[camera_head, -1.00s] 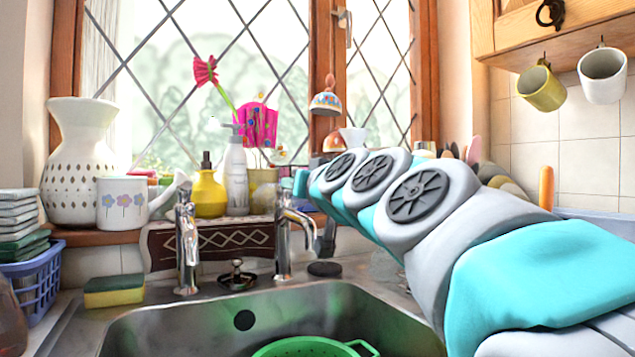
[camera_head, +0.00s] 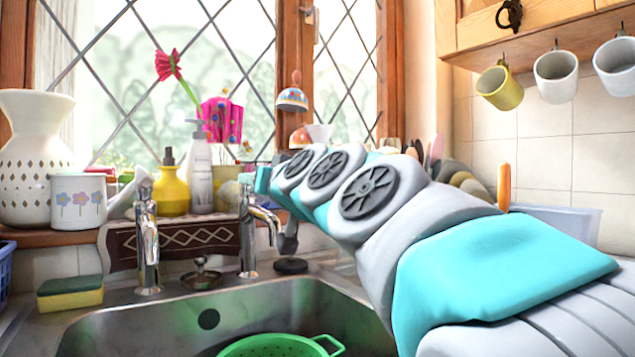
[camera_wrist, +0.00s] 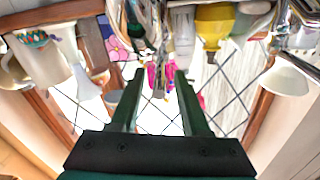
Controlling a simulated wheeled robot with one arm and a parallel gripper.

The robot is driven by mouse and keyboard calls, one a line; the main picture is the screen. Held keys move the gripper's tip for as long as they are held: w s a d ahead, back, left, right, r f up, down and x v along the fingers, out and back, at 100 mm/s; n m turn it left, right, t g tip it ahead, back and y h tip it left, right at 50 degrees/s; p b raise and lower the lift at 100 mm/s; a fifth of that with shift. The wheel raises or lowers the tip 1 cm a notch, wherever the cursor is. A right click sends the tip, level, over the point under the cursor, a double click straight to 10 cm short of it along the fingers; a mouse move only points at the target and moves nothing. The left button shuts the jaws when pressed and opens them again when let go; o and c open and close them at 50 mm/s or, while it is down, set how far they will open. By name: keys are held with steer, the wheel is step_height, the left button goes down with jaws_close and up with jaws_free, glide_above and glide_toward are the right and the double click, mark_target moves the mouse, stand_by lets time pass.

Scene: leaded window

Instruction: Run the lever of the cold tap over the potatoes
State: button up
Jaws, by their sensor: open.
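Two chrome taps stand behind the sink: a left tap (camera_head: 147,240) and a right tap (camera_head: 248,235). Which one is cold cannot be told. My arm reaches from the right, with its far end close beside the right tap. In the wrist view, which looks upside down, my gripper (camera_wrist: 158,82) has its two dark green fingers apart with nothing between them. Chrome tap parts (camera_wrist: 147,25) show just beyond the fingertips. A green colander (camera_head: 280,346) sits in the sink; its inside is mostly cut off and no potatoes can be seen.
The steel sink (camera_head: 130,330) lies in front. A sponge (camera_head: 70,291) is at the left. The sill holds a white vase (camera_head: 32,150), a flowered mug (camera_head: 78,202), a yellow bottle (camera_head: 172,188) and a pump bottle (camera_head: 199,170). Mugs (camera_head: 556,76) hang at the upper right.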

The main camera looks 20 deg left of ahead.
steer(key=b+v, duration=0.1)
steer(key=v, duration=0.6)
steer(key=shift+s+d+b, duration=0.25)
steer(key=shift+b, duration=0.1)
